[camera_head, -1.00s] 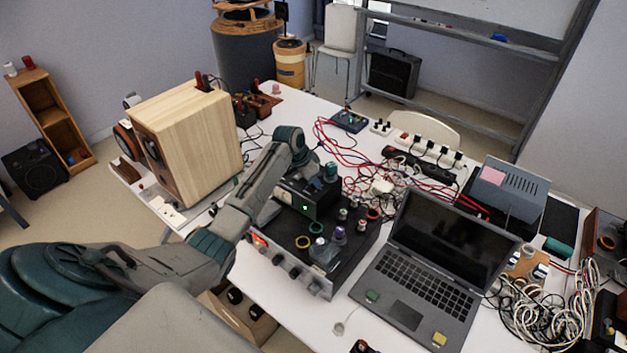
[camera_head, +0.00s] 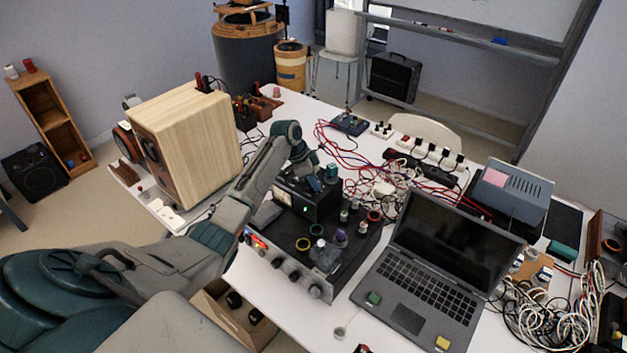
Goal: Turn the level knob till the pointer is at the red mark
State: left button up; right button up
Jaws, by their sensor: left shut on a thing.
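A small black instrument box (camera_head: 296,202) with a green light on its front stands at the back of a larger black unit (camera_head: 322,280) with several knobs on its front edge. My left arm reaches in from the left, and its gripper (camera_head: 316,184) points down at the top of the small box. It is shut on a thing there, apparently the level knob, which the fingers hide. The pointer and the red mark cannot be made out. My right gripper is not in view.
A wooden speaker (camera_head: 198,140) stands left of the arm. An open laptop (camera_head: 455,247) lies right of the black unit. Small jars and rings sit on the unit. Tangled cables (camera_head: 378,172) lie behind, and a grey box (camera_head: 512,190) stands at the right.

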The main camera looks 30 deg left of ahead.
pick_arm(q)
jog(key=shift+r, duration=0.1)
jog(key=o, duration=1)
jog(key=shift+a+r, duration=0.15)
jog(key=shift+r, duration=0.1)
jog(key=shift+b+v, duration=2.1)
jog(key=shift+v, duration=3)
jog(key=shift+s, duration=0.1)
